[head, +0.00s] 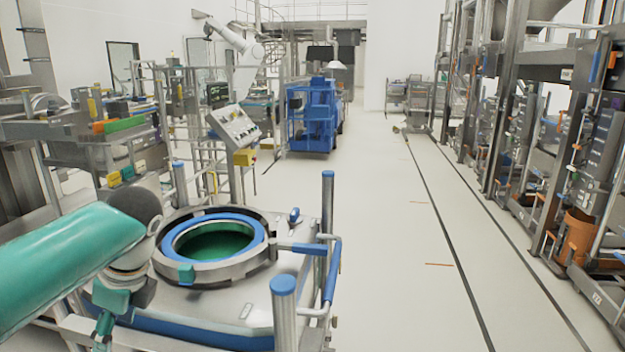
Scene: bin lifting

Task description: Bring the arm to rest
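My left arm (75,260), in a teal sleeve, comes in from the left in the head view. It bends down at a grey wrist joint beside a round steel port with a blue ring (257,240) and a green inside. My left gripper (104,330) is low at the bottom left, partly cut off by the frame edge. Its fingers are too unclear to tell open from shut, and I see nothing clearly held. My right arm and gripper are not in view.
The port sits on a steel station (245,312) with blue-capped posts (327,205) and a blue handle. A control panel (235,128) stands behind it. A blue machine (312,118) is further back. Steel racks (490,110) line the right. The pale floor (400,260) between is clear.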

